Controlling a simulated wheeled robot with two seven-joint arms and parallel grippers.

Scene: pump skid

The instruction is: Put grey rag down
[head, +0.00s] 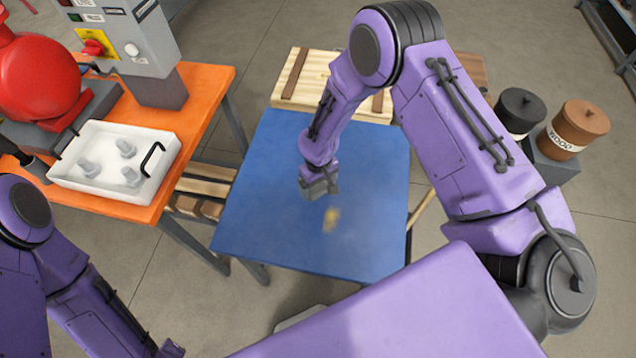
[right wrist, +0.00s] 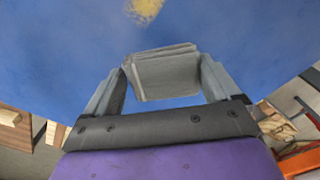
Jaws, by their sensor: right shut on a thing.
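The grey rag (right wrist: 163,72) is a folded pad. In the right wrist view it sits between the two fingers of my right gripper (right wrist: 165,85), which is shut on it. In the head view my right gripper (head: 318,188) is over the middle of the blue table top (head: 270,200), and the rag is hard to tell from the grey fingers there. I cannot tell whether the rag touches the table. A yellowish smear (head: 331,219) lies on the blue top close to the gripper; it also shows at the top of the right wrist view (right wrist: 145,8).
An orange bench (head: 205,85) on the left holds a white tray (head: 72,182) with several grey pieces, a red pump (head: 40,75) and a grey control box. A wooden crate (head: 310,75) stands behind the blue table. Black (head: 521,112) and brown (head: 578,128) bins stand right.

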